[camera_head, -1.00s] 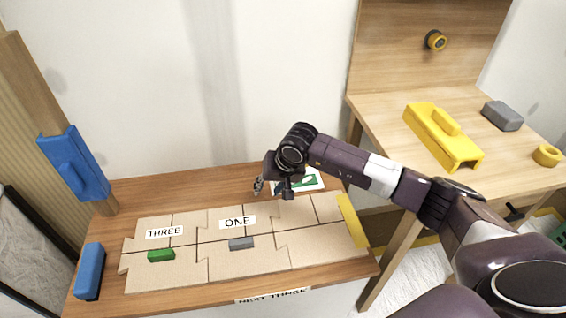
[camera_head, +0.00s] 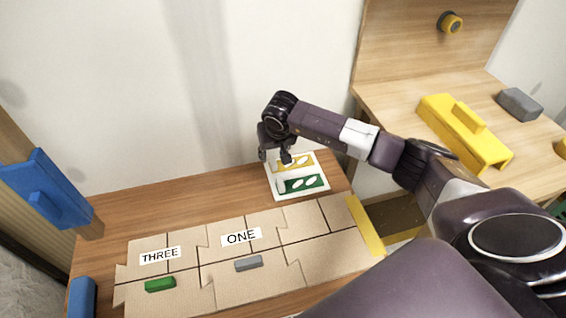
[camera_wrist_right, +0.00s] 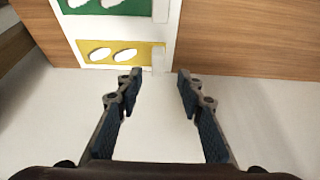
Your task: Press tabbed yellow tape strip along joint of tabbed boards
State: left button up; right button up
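Tan boards (camera_head: 325,258) with interlocking tabs lie together on the wooden table, with seams between them. A yellow strip (camera_head: 366,226) lies along their right end. A white card (camera_head: 272,184) behind the boards has a yellow panel (camera_head: 296,164) and a green panel (camera_head: 303,184), each with white ovals. My right gripper (camera_head: 276,157) hangs at the card's back left. In the wrist view it (camera_wrist_right: 159,77) is open and empty, fingertips near the card's yellow panel (camera_wrist_right: 100,52). I cannot tell which yellow piece is the tape strip. My left gripper is out of view.
A green block (camera_head: 160,285) and a grey block (camera_head: 248,263) lie on the boards beside "THREE" and "ONE" labels. A ridged yellow piece (camera_head: 465,132) and a grey block (camera_head: 520,104) are on the right bench. A blue sleeve (camera_head: 48,190) is on the left post.

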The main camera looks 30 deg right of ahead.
aim_at(274, 162)
jog(key=x, duration=0.4)
jog(key=shift+s+d+f+b, duration=0.1)
jog(key=shift+s+f+b, duration=0.1)
jog(key=shift+b, duration=0.1)
jog(key=shift+w+d+f, duration=0.1)
jog(key=shift+w+f, duration=0.1)
jog(key=shift+f, duration=0.15)
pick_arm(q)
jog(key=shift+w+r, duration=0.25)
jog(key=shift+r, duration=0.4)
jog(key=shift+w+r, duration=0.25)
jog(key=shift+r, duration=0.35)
pick_arm(e)
grip_shut()
